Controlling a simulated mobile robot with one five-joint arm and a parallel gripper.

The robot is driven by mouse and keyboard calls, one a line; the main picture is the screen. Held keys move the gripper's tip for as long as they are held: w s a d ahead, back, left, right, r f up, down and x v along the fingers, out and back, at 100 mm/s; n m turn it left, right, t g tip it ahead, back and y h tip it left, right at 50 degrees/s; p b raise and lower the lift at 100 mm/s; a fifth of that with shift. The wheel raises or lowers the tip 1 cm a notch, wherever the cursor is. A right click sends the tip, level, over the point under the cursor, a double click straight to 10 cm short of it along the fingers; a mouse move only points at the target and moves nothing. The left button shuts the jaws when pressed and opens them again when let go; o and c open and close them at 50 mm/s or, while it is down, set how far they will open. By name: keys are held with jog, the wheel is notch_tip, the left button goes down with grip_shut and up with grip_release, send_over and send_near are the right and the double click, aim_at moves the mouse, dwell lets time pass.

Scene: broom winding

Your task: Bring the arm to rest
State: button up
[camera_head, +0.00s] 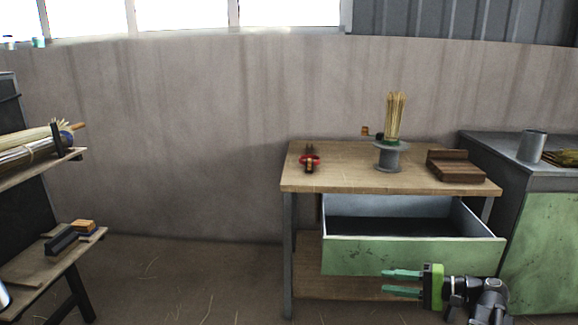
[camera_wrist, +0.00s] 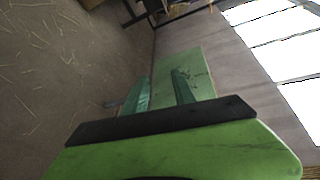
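My gripper (camera_head: 403,282) is at the lower right of the head view, in front of the open green drawer (camera_head: 400,255) of the workbench. Its two green fingers point left and stand apart, with nothing between them. In the wrist view my gripper (camera_wrist: 160,92) also shows its fingers spread and empty. Part of my dark arm is behind the gripper at the lower right edge. The arm is held out, with its lower links cut off by the picture edge.
The wooden workbench (camera_head: 345,182) carries red-handled pliers (camera_head: 309,160), a winder (camera_head: 387,157) with upright bristles (camera_head: 395,115), and a brown wooden block (camera_head: 455,166). A grey cabinet with a metal cup (camera_head: 532,145) stands right. A shelf (camera_head: 25,172) stands left.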

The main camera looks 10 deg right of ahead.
jog(key=w+a+f+n+g+h+p, duration=0.1)
jog(key=a+f+n+g, duration=0.15)
jog(key=a, duration=0.75)
jog(key=w+a+f+n+g+h+p, duration=0.1)
jog(key=a+f+n+g, duration=0.2)
jog(key=a, duration=0.8)
jog(key=s+a+f+n+g+h+p, duration=0.1)
jog(key=s+a+f+n+g+h, duration=0.2)
jog(key=a+f+h, duration=0.35)
jog(key=d+h+p, duration=0.3)
jog(key=d+h, duration=0.2)
jog(key=d, duration=0.3)
notch_tip(320, 180, up, 35)
jog(key=p, duration=3.5)
jog(key=shift+w, duration=0.3)
